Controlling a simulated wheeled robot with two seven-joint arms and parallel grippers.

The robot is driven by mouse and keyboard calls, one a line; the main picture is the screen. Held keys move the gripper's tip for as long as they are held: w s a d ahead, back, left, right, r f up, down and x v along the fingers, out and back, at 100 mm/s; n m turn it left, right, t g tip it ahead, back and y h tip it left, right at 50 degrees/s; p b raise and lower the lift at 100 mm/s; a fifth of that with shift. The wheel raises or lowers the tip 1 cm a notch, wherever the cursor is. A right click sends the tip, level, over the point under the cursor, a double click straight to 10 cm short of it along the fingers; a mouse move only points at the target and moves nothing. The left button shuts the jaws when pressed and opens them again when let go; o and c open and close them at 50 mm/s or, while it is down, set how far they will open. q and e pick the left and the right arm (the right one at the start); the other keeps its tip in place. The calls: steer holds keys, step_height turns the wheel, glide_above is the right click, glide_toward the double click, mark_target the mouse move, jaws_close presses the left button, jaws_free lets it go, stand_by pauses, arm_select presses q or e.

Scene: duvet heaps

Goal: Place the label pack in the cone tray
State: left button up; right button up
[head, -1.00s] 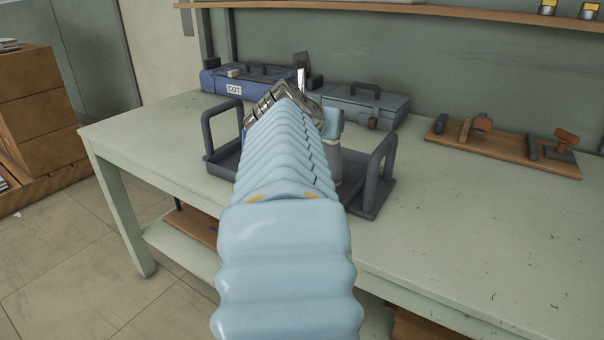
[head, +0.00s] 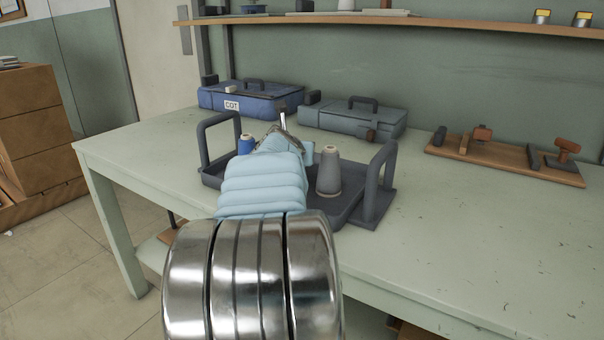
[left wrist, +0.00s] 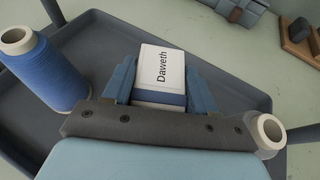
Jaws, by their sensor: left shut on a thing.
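The label pack (left wrist: 162,68), a white block marked "Daweth" with a blue band, is held between the blue fingers of my left gripper (left wrist: 158,84) in the left wrist view. The dark grey cone tray (head: 212,180), with a tall handle at each end, stands on the bench in the head view. It also fills much of the left wrist view (left wrist: 95,42). My left gripper and the pack are over the tray, between a blue thread cone (left wrist: 45,70) and a grey cone (head: 329,172). My arm hides part of the tray; the pack's height above its floor is unclear.
Behind the tray are a blue case (head: 250,98) labelled COT and a grey-blue case (head: 352,118). A wooden board with tools (head: 505,158) lies to the right. The bench's right front (head: 470,240) is clear. A shelf (head: 400,20) runs above.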

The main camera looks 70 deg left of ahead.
arm_select(q)
steer(key=shift+w+a+f+b, duration=0.15)
steer(key=shift+a+f+b, duration=0.2)
steer(key=shift+f, duration=0.15)
step_height(320, 180, down, 4)
steer(key=shift+w+a+r+b, duration=0.15)
steer(key=shift+r+b, duration=0.1)
steer(key=shift+b, duration=1)
steer(key=shift+r, duration=0.15)
steer(key=shift+f, duration=0.2)
steer(key=o, duration=1)
steer(key=shift+o, duration=0.2)
